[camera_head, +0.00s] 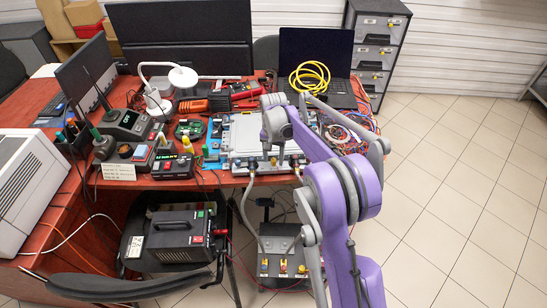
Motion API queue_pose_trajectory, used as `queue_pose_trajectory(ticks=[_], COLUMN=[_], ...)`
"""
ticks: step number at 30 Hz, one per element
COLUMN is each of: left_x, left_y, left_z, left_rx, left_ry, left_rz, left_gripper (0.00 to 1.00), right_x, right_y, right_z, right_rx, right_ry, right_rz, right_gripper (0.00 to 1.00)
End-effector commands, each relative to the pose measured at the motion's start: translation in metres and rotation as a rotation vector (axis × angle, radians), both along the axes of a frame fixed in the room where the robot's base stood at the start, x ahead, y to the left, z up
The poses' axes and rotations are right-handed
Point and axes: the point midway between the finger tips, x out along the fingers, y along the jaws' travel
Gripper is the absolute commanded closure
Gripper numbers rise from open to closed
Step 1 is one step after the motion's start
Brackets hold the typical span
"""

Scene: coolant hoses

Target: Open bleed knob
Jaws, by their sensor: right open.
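A grey coolant unit (275,249) stands low beside the table. Small dark and yellow fittings (252,164) line that front edge. I cannot tell which small part is the bleed knob. My right gripper (272,142) is open above the front of the silver assembly, apart from the coolant unit. Its fingertips are small and partly hidden by my arm. My left gripper is not in view.
A black power supply (180,236) stands left of the coolant unit. Meters, a lamp (183,78), a laptop (314,58) and coiled yellow cable (309,77) crowd the red table (225,178). The tiled floor (460,190) at right is clear.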

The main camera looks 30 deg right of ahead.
Motion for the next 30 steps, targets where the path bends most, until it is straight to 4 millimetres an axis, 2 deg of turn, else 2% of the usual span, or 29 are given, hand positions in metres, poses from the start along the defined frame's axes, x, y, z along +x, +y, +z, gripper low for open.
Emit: queue_pose_trajectory(ticks=[6, 8, 15, 16, 30], left_x=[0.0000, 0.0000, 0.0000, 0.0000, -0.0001], left_y=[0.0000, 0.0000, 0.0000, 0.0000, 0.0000], left_z=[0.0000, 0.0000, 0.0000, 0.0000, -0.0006], left_rx=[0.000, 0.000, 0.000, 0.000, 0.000], left_ry=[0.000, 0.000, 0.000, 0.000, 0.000], left_rz=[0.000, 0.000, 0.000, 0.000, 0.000], left_gripper=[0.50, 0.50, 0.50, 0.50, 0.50], right_x=[0.0000, 0.0000, 0.0000, 0.0000, -0.0001], right_y=[0.0001, 0.0001, 0.0001, 0.0001, 0.0001], right_z=[-0.0003, -0.0002, -0.0001, -0.0001, 0.0000], right_rx=[0.000, 0.000, 0.000, 0.000, 0.000], right_ry=[0.000, 0.000, 0.000, 0.000, 0.000], right_rz=[0.000, 0.000, 0.000, 0.000, 0.050], right_gripper=[0.45, 0.54, 0.97, 1.00, 1.00])
